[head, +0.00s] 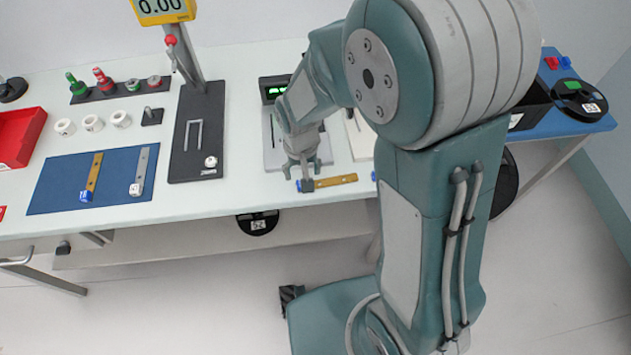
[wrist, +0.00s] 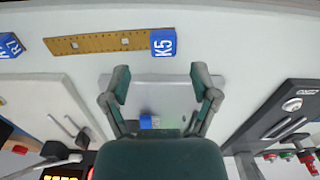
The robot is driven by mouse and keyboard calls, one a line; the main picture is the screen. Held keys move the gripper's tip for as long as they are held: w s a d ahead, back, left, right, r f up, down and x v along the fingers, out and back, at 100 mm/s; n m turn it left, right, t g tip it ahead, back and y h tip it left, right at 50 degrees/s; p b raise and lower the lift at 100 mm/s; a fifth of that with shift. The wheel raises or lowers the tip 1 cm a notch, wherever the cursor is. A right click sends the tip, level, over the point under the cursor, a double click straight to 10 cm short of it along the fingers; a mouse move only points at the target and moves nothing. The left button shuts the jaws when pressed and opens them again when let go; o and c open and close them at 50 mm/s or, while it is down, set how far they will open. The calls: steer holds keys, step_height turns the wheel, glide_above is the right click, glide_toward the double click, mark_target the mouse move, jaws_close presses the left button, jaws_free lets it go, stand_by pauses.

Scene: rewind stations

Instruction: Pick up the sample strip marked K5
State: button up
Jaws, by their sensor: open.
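The sample strip marked K5 is a flat brass strip with a blue end block. In the wrist view the strip (wrist: 98,42) lies at the upper left, and its block reads K5 (wrist: 164,43). In the head view the brass strip (head: 336,181) lies near the bench's front edge, its blue block (head: 305,186) partly covered by my gripper. My gripper (head: 305,172) is open, pointing down near the block end. In the wrist view my gripper (wrist: 160,76) has its fingers spread, with the block beyond the fingertips. Nothing shows held. I cannot tell its height above the bench.
Another blue block (wrist: 9,45) shows at the left edge of the wrist view. A small blue object (wrist: 148,121) shows between the fingers over a grey plate. A dark stand base (head: 196,140) and a blue mat (head: 57,183) with two strips lie left.

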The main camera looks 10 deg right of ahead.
steer(key=f, duration=0.3)
steer(key=shift+a, duration=0.4)
steer(key=shift+f, duration=0.4)
steer(key=shift+d, duration=0.15)
steer(key=shift+d, duration=0.1)
steer(key=c, duration=1)
jaws_close()
